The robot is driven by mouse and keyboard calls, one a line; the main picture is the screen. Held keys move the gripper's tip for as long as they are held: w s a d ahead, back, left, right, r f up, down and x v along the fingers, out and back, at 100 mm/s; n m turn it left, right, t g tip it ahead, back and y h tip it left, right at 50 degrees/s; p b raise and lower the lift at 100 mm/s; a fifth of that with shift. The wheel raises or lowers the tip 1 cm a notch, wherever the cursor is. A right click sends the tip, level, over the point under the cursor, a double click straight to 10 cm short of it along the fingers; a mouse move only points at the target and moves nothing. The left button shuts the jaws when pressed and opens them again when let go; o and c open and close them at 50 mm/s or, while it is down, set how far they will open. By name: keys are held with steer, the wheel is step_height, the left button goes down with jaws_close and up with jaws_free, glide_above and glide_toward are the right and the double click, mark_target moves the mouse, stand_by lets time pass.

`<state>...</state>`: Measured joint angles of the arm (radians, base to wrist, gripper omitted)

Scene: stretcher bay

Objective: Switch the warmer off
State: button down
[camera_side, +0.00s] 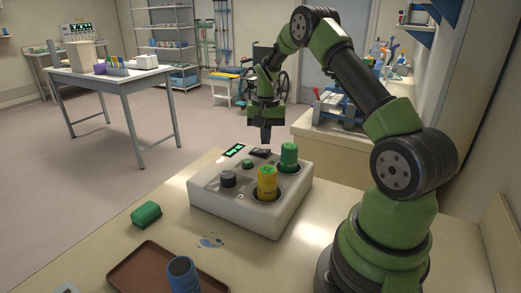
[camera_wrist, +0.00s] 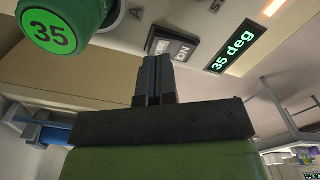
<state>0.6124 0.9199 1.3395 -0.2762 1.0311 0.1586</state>
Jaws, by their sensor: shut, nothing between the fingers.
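The warmer (camera_side: 226,208) is a pale box on the bench. Its green display (camera_side: 234,151) reads "35 deg" in the wrist view (camera_wrist: 235,46), and an orange light (camera_wrist: 272,8) glows near it. The dark rocker switch (camera_side: 262,153) sits at the back of its top; the wrist view shows its face (camera_wrist: 172,47) with ON lettering. My gripper (camera_side: 266,141) is shut and empty, pointing down just above the switch. In the wrist view its fingertips (camera_wrist: 154,62) overlap the switch's near edge; I cannot tell whether they touch it.
A black knob (camera_side: 228,179) is in front.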

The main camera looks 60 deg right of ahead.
mark_target(265, 151)
steer(key=shift+f, duration=1.35)
stand_by(0.6)
steer(key=shift+r, duration=3.55)
steer(key=shift+r, duration=0.1)
steer(key=s+a+r+n+t, duration=0.2)
steer(key=a+r, duration=0.5)
steer(key=s+a+r+n+t, duration=0.1)
steer(key=s+a+r+n, duration=0.1)
steer(key=a+r, duration=0.5)
steer(key=s+a+r+n+t+y, duration=0.1)
steer(key=s+a+n+t, duration=0.3)
steer(key=s+a, duration=0.7)
steer(key=s+y, duration=0.1)
steer(key=s, duration=0.1)
steer(key=shift+s+a+r, duration=0.15)
steer(key=shift+s+r, duration=0.05)
steer(key=shift+s, duration=0.15)
